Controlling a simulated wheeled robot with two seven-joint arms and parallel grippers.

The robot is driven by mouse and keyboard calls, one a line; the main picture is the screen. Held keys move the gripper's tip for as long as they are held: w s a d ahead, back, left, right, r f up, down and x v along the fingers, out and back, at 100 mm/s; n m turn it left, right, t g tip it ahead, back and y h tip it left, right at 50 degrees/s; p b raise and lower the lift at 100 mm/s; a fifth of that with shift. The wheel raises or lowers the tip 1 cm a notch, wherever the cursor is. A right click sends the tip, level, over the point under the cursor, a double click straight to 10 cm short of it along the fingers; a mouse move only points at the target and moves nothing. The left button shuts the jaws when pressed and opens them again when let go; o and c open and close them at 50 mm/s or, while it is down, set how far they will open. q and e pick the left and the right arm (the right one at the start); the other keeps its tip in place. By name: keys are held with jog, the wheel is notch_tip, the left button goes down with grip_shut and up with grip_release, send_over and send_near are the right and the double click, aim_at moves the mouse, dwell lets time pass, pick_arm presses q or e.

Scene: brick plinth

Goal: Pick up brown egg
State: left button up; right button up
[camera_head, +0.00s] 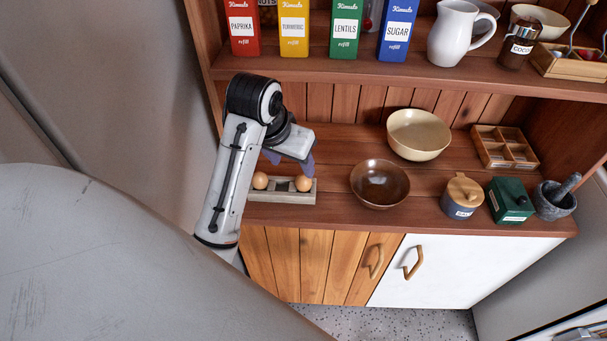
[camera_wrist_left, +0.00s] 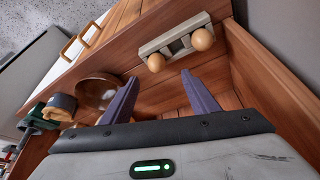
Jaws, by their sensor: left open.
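Two brown eggs sit in a grey egg holder (camera_head: 283,197) at the left end of the wooden counter. The right egg (camera_head: 303,183) is nearer the brown bowl; the left egg (camera_head: 261,180) is partly beside my arm. My left gripper (camera_head: 290,166) is open and empty behind and above the holder, its purple fingers apart. In the left wrist view the holder (camera_wrist_left: 181,46) lies beyond the fingertips (camera_wrist_left: 160,76). The egg nearer the bowl (camera_wrist_left: 156,63) appears between the finger lines, and the other egg (camera_wrist_left: 203,39) is to the right. My right gripper is not in view.
A brown bowl (camera_head: 380,184) stands right of the holder, with a cream bowl (camera_head: 418,135) behind it. A lidded jar (camera_head: 462,196), green box (camera_head: 510,200) and mortar (camera_head: 555,200) stand farther right. A shelf (camera_head: 400,72) with cartons overhangs the counter.

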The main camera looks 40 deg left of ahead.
aim_at(302, 178)
pick_arm(q)
jog(key=x, duration=0.4)
jog(key=shift+w+f, duration=0.1)
jog(key=shift+f, duration=0.1)
jog(key=shift+d+x, duration=0.2)
jog(key=shift+x, duration=1.2)
jog(key=shift+d+x, duration=0.15)
jog(key=shift+x, duration=1.2)
jog(key=c, duration=0.8)
